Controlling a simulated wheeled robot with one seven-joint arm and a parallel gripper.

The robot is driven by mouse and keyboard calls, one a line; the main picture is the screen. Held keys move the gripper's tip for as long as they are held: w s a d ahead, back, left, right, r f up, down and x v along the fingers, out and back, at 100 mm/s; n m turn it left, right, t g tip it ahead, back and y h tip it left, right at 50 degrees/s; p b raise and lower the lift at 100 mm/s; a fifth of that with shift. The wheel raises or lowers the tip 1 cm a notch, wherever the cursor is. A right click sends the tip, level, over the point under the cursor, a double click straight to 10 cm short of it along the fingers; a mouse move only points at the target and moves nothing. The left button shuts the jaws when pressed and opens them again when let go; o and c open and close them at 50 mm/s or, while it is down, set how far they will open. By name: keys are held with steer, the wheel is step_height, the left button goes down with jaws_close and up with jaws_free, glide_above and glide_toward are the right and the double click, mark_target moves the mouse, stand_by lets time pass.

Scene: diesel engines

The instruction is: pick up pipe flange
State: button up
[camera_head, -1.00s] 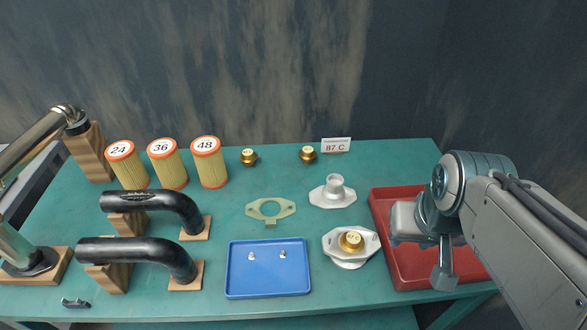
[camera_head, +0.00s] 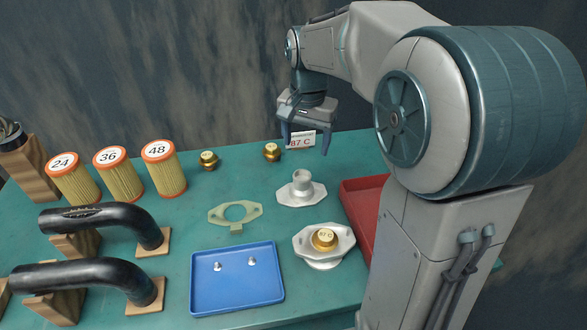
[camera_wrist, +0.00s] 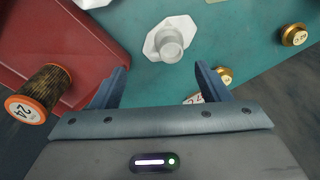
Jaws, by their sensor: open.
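The pipe flange is probably the pale grey-white flange with a short upright pipe stub (camera_head: 301,189), lying on the green table. It also shows in the wrist view (camera_wrist: 170,42), beyond and roughly between my fingertips. My gripper (camera_head: 306,140) is open and empty, pointing down above the back of the table, behind the flange and in front of the small temperature sign. In the wrist view my gripper (camera_wrist: 161,68) has both fingers spread, apart from the flange.
A second pale housing (camera_head: 323,259) with a brass thermostat is nearer. A blue tray (camera_head: 238,304) holds two small metal parts. A greenish gasket (camera_head: 235,213) lies left of the flange. A red tray (camera_head: 357,205) is to the right. A "24" filter (camera_wrist: 40,95) shows by the red tray.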

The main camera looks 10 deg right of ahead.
steer(key=m+b, duration=0.1)
steer(key=m, duration=0.1)
glide_above(302, 175)
step_height(302, 175, down, 4)
steer(key=shift+g, duration=0.4)
steer(key=f, duration=0.8)
steer(key=shift+w+a, duration=0.3)
steer(key=shift+s+d+f+p, duration=0.15)
steer(key=shift+f+p, duration=0.05)
steer(key=shift+f, duration=1.15)
steer(key=shift+s+d+f+p, duration=0.1)
steer(key=shift+d+f+p, duration=0.05)
steer(key=shift+f, duration=1.15)
jaws_close()
steer(key=shift+r, duration=0.1)
